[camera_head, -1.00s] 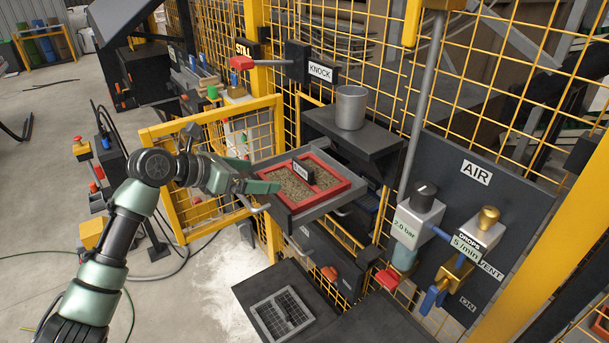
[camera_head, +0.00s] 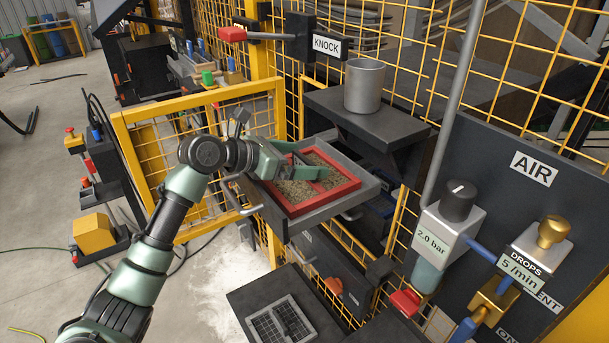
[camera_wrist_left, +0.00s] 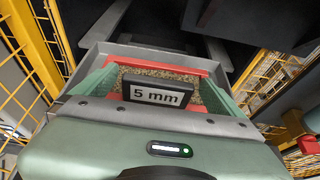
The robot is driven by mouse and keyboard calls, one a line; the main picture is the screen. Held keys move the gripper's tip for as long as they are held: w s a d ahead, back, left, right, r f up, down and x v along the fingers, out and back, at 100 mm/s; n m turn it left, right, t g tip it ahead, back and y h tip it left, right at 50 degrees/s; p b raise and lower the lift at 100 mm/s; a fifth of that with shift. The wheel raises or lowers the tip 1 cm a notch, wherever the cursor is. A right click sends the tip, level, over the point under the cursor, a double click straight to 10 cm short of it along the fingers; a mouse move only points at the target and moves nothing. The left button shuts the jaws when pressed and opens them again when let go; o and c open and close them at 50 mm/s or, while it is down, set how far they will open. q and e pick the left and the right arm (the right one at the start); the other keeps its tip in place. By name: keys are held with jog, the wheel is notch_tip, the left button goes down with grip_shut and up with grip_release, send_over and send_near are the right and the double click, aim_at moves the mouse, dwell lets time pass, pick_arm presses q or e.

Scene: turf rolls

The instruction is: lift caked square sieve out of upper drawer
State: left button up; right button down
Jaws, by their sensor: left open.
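The caked square sieve has a red frame (camera_head: 340,196) and a brown, crusted mesh in two halves. It lies in the grey pulled-out upper drawer (camera_head: 368,190). My left gripper (camera_head: 305,166) is open above the sieve, its green fingers on either side of the sieve's middle bar. In the left wrist view the red frame (camera_wrist_left: 160,54) shows between the fingers. A black tag marked "5 mm" (camera_wrist_left: 158,94) stands on the sieve between the fingers. Whether the fingers touch it cannot be told. My right gripper is not in view.
A grey cup (camera_head: 364,88) stands on the dark shelf above the drawer. A yellow mesh gate (camera_head: 128,150) stands open at the left. A clean grey sieve (camera_head: 282,322) lies on a dark surface below. The AIR panel (camera_head: 545,200) with valves is at the right.

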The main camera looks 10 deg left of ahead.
aim_at(307, 158)
pick_arm(q)
jog(key=x, duration=0.4)
jog(key=shift+w+p, duration=0.1)
jog(key=shift+p, duration=0.2)
jog(key=shift+a, duration=0.1)
jog(key=c, duration=1.5)
jog(key=shift+r, duration=0.1)
jog(key=shift+c, duration=1.3)
